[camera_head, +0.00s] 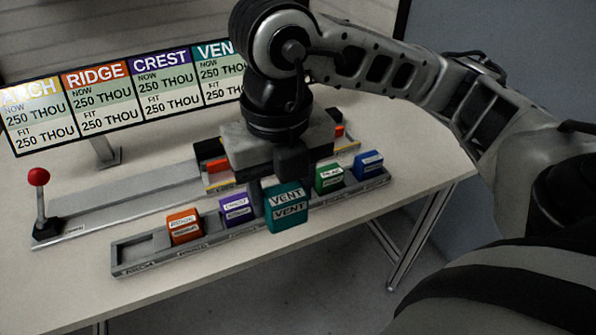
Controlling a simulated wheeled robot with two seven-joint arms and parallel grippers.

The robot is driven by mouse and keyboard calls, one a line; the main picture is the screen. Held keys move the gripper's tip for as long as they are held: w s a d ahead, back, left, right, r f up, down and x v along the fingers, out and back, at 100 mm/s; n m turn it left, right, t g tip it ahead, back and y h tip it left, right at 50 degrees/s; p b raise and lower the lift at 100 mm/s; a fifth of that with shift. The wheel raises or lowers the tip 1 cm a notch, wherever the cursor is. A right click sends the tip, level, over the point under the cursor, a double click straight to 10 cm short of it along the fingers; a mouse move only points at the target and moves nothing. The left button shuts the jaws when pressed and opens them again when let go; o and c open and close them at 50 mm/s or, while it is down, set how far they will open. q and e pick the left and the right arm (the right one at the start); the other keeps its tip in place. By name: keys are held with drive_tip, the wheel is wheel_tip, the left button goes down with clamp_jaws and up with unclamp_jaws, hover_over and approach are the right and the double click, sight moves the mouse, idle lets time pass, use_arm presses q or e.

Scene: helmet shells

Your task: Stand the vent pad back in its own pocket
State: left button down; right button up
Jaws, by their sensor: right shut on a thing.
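The teal vent pad (285,207), labelled VENT, is upright at the middle of the grey pocket rack (122,258). My right gripper (290,180) comes down from above and is shut on the pad's top. The pad covers the part of the rack behind it, between the purple pad (237,209) and the green pad (328,178). I cannot tell whether its lower end is in a pocket or held above or in front of the rack. My left gripper is not in view.
An orange pad (184,227) and a blue pad (369,164) also stand in the rack; its leftmost pocket (142,248) is empty. Behind are a red-knobbed lever (40,200), a grey rail (125,200) and a sign board (115,92). The table front (200,278) is clear.

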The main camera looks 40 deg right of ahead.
drive_tip(key=w+d+f, duration=0.2)
drive_tip(key=w+f, duration=0.1)
drive_tip(key=w+d+f, duration=0.2)
drive_tip(key=w+f, duration=0.1)
drive_tip(key=w, duration=0.1)
drive_tip(key=w+d+f+p, duration=0.1)
drive_tip(key=w+d+f, duration=0.2)
drive_tip(key=shift+w+d, duration=0.1)
drive_tip(key=shift+w, duration=0.15)
drive_tip(key=shift+w+f, duration=0.15)
drive_tip(key=shift+f, duration=0.1)
drive_tip(key=shift+w+d+f, duration=0.1)
drive_tip(key=shift+f, duration=0.9)
drive_tip(key=shift+w+d+f, duration=0.1)
drive_tip(key=shift+f, duration=0.9)
drive_tip(key=o, duration=1)
drive_tip(key=shift+r, duration=0.1)
drive_tip(key=shift+c, duration=0.2)
wheel_tip(320, 180, up, 12)
drive_tip(key=shift+r, duration=0.15)
